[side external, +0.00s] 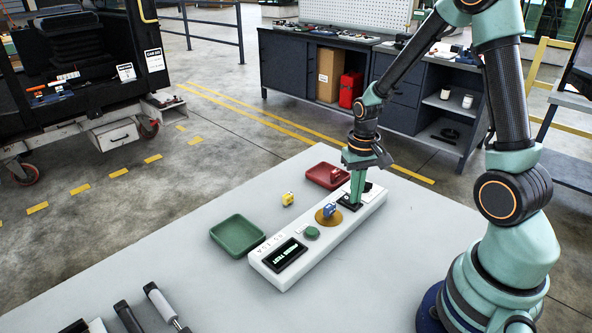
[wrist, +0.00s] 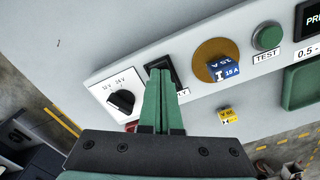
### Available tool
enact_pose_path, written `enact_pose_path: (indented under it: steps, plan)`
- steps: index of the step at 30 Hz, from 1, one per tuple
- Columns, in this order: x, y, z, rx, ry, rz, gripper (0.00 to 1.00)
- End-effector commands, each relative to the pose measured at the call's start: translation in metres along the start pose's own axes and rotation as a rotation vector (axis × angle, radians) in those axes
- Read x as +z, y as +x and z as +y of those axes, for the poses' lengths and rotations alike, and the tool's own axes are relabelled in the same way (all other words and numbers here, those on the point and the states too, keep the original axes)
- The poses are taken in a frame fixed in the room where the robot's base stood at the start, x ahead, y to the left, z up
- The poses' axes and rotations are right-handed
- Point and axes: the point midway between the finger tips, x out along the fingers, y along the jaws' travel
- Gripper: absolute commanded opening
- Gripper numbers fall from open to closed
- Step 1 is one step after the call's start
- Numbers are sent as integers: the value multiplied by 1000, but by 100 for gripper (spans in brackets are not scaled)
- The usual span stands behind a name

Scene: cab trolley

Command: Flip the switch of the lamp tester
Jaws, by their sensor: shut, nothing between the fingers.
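The lamp tester (side external: 272,262) is a long white box on the grey table. Its black switch (wrist: 160,64), with a label ending in "LY", sits between a rotary knob (wrist: 122,101) marked 12 V and 24 V and a gold disc (wrist: 207,53). My gripper (side external: 351,204) points down with its green fingers together and empty, tips at the switch. The fingers (wrist: 163,74) hide most of the switch in the wrist view, so I cannot tell its position or whether they touch it.
A blue 15 A fuse (wrist: 224,71) is on the gold disc, beside a green TEST button (wrist: 267,37) and a display (side external: 285,255). A yellow fuse (side external: 288,199), a green tray (side external: 227,246) and a red tray (side external: 316,177) lie alongside. Tools (side external: 162,305) lie at the near left.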

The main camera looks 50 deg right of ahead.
Motion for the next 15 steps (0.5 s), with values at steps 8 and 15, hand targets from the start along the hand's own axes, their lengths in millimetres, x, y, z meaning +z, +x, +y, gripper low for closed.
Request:
enact_pose_path:
  steps: [8, 15]
  plan:
    - [-1, -9, 0, 0, 0, 2, 0]
    - [-1, -27, 0, 0, 0, 2, 0]
